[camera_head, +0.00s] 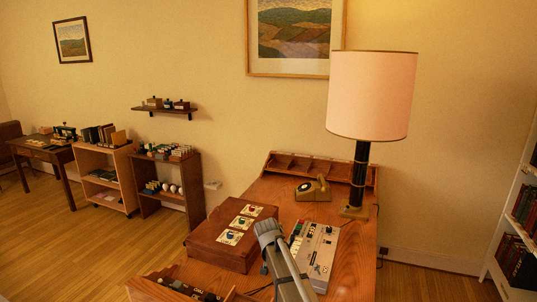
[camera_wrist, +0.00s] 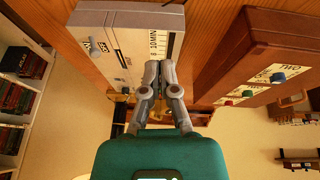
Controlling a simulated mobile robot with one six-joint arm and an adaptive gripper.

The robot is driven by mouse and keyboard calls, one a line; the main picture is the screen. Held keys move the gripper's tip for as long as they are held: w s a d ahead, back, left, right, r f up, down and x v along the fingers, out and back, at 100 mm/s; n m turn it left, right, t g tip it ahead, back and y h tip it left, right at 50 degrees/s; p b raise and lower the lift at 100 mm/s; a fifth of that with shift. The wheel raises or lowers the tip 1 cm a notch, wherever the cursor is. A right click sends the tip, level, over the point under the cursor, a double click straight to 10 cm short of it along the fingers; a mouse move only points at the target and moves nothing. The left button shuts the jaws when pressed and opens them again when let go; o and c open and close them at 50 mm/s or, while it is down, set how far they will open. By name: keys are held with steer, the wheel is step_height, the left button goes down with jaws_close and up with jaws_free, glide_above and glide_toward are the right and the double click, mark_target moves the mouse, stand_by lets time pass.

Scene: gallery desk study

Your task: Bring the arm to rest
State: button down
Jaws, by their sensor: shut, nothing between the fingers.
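My gripper (camera_wrist: 159,65) shows in the wrist view with its two grey fingers together and nothing between them. In the head view my grey arm reaches up from the bottom edge between the box (camera_head: 205,246) and the console (camera_head: 322,246). The fingers cannot be made out clearly there.
The wooden desk (camera_head: 352,262) bears the box with coloured knobs, the console, a yellowish telephone (camera_head: 313,190) and a tall lamp (camera_head: 370,95). A bookcase (camera_head: 515,240) stands at the right. Low shelves (camera_head: 172,180) stand at the left. The floor (camera_head: 90,250) at left is clear.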

steer(key=s+d+n+g, duration=0.1)
steer(key=s+d, duration=0.3)
steer(key=s, duration=0.5)
steer(key=s+d+f+n+g+y, duration=0.1)
steer(key=s+d, duration=0.4)
steer(key=s, duration=0.3)
steer(key=s+d+n+g+y, duration=0.1)
steer(key=s+d+g, duration=0.1)
steer(key=s+d, duration=0.3)
steer(key=s, duration=0.4)
steer(key=shift+s+d+f, duration=0.15)
steer(key=shift+s, duration=0.15)
